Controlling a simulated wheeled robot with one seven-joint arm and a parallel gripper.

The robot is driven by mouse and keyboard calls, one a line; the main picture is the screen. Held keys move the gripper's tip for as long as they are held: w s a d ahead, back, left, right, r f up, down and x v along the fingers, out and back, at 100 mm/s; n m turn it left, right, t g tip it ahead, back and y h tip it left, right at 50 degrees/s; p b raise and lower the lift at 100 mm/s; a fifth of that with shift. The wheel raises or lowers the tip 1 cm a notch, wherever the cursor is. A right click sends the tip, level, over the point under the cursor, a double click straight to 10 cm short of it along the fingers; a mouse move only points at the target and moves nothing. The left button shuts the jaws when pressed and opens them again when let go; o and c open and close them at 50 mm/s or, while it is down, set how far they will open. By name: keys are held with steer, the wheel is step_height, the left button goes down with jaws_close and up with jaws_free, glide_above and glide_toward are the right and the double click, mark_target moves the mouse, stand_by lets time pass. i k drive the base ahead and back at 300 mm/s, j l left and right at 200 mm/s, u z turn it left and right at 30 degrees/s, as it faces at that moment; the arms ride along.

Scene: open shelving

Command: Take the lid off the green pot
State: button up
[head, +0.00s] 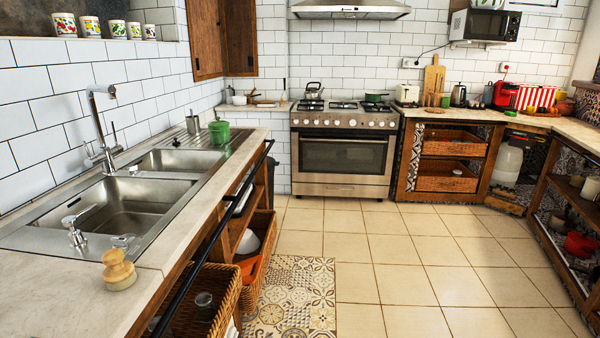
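A small green pot (375,97) sits on the right part of the stove top (340,106) at the back of the room. It is low and far off, and I cannot make out its lid clearly. My gripper is not in view.
The left counter (75,308) holds a double sink (125,205) and a wooden-handled brush (118,270). A kettle (313,90) stands on the stove's left side. A black rail (215,240) and wicker baskets (195,310) line the left counter front. The tiled floor (400,260) is clear.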

mark_target(218, 122)
steer(key=i, duration=1.9)
steer(key=i+u, duration=0.15)
steer(key=i, duration=0.3)
steer(key=i+l+u, duration=0.1)
steer(key=i, duration=0.3)
steer(key=i+l+u, duration=0.15)
steer(key=i, duration=0.25)
steer(key=i+l+u, duration=0.15)
steer(key=i, duration=0.3)
